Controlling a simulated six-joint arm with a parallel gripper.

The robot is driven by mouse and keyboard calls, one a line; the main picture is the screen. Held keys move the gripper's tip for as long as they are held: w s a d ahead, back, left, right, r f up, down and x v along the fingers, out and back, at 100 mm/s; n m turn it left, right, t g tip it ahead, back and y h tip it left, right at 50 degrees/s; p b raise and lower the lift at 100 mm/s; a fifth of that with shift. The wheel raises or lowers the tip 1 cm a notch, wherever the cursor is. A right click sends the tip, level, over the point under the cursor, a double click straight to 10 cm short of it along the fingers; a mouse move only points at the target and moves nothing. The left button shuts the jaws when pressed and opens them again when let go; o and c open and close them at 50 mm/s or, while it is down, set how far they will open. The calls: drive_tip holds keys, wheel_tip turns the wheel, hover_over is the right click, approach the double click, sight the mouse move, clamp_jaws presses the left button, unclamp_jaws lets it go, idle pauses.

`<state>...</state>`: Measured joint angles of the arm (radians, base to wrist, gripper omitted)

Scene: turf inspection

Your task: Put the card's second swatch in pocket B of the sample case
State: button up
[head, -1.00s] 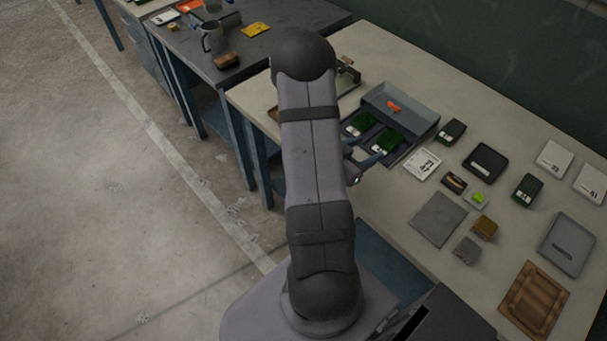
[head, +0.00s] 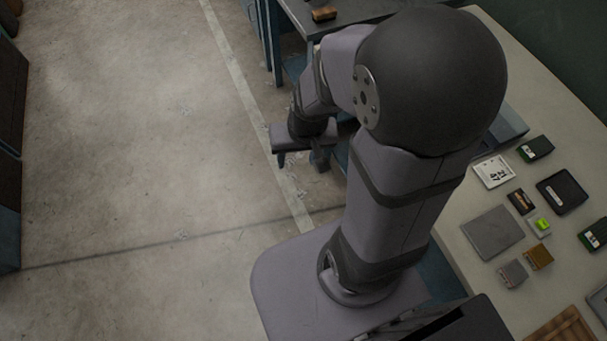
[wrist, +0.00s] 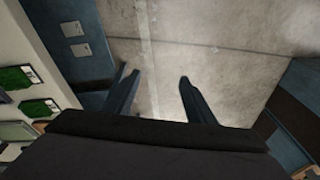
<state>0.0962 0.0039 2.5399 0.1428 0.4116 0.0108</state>
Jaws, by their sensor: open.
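My gripper (head: 300,158) hangs over the open floor left of the bench in the head view. In the wrist view my gripper (wrist: 158,84) has its fingers apart with only floor between them. A white card (head: 494,172) with dark printing too small to read lies on the bench. The blue sample case (head: 512,122) is mostly hidden behind my arm; its pockets do not show. Dark green swatches with white labels lie at the bench's back (head: 536,148) and right edge (head: 595,235). Two green swatches (wrist: 14,78) (wrist: 39,107) show at the wrist view's left.
Around the card lie a black tray (head: 562,194), a small black item (head: 521,201), a bright green block (head: 540,226), brown (head: 540,257) and grey (head: 513,272) blocks, and a grey plate (head: 492,232). A wooden tray (head: 562,328) is at the front. The floor is clear.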

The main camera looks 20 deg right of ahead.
drive_tip(key=s+a+r+n+g, duration=0.1)
drive_tip(key=s+r+n+g, duration=0.1)
drive_tip(key=s, duration=0.4)
drive_tip(key=shift+s+a+r+n, duration=0.15)
drive_tip(key=shift+s+n, duration=0.05)
drive_tip(key=shift+n, duration=0.1)
